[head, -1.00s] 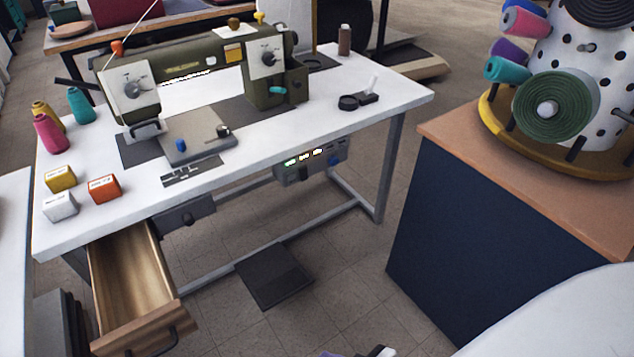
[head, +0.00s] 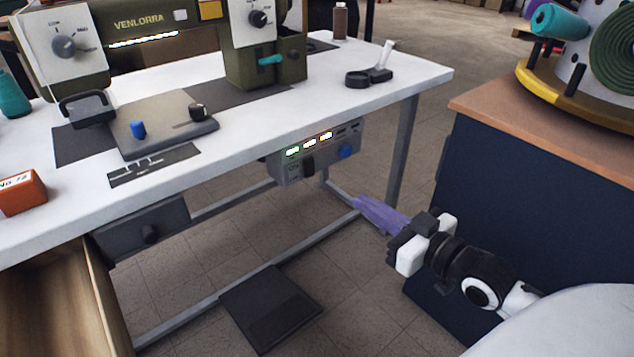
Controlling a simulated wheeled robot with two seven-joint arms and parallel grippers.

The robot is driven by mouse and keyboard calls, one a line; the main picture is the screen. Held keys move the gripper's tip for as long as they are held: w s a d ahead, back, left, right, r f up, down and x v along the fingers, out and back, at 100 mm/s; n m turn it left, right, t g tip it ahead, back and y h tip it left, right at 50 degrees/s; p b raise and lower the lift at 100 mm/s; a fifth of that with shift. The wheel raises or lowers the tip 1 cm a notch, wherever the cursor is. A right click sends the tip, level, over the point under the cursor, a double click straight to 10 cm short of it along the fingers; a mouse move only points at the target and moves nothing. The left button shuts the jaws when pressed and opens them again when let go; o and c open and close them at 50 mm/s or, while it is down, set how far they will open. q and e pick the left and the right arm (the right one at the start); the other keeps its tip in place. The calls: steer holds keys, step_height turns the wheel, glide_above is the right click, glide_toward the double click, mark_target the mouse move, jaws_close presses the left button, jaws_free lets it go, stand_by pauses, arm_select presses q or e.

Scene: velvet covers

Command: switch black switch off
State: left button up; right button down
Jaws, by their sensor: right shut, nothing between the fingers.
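A grey control box (head: 318,152) hangs under the front edge of the white sewing table. It has lit green, white and orange displays along its top. A black switch (head: 308,165) sticks out low on its front, and a blue knob (head: 346,151) is to its right. The switch's exact setting is too small to tell. My right gripper (head: 362,203) has purple fingers that are shut and empty. It is below and to the right of the box, apart from it, pointing up and left. My left gripper is not in view.
A sewing machine (head: 265,50) stands on the white table (head: 330,95). A wooden drawer (head: 95,300) is open at lower left, beside a small box with a black knob (head: 150,234). A dark blue cabinet (head: 500,190) stands right of my gripper. A black pedal (head: 270,305) lies below.

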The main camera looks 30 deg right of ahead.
mark_target(312, 171)
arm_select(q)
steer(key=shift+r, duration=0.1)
arm_select(e)
steer(key=shift+s, duration=0.1)
